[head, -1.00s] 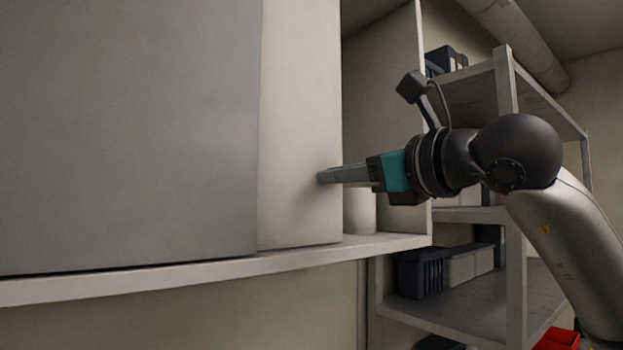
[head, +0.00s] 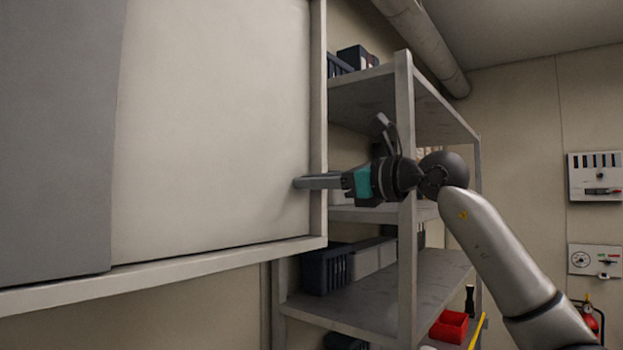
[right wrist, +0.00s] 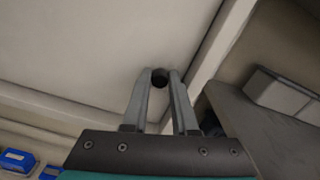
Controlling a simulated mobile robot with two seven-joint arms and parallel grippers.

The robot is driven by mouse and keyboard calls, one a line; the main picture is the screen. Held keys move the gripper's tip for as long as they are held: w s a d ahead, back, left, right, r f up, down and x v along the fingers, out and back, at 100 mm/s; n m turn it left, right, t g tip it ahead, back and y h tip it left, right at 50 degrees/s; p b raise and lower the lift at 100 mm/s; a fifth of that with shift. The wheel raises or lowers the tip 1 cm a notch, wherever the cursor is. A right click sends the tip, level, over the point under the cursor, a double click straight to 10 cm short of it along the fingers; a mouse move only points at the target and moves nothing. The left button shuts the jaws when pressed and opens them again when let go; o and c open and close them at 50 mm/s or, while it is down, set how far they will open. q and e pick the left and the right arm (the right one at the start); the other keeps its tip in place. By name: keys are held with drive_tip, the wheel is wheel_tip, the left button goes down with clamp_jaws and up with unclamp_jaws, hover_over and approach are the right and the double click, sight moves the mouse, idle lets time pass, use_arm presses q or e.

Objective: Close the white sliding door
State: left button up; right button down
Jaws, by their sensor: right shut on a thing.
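The white sliding door (head: 215,120) spans from the grey panel (head: 60,140) to the right post of the cabinet frame (head: 318,110). No opening shows between the door and that post. My right gripper (head: 298,183) is at the door's right edge. In the right wrist view the gripper (right wrist: 160,76) has its fingertips shut on a small dark round handle (right wrist: 159,80) on the white door (right wrist: 90,45). The handle is hidden by the fingers in the head view. My left gripper is not in view.
A metal shelf rack (head: 404,150) with dark and light bins (head: 325,268) stands right of the cabinet, behind my right arm. A red bin (head: 449,326) is low on the rack. Wall panels (head: 594,176) and a fire extinguisher (head: 590,315) are at the far right.

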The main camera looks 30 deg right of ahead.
drive_tip(key=shift+d+r, duration=0.1)
drive_tip(key=shift+d, duration=0.1)
drive_tip(key=c, duration=0.7)
unclamp_jaws()
drive_tip(key=shift+d, duration=0.1)
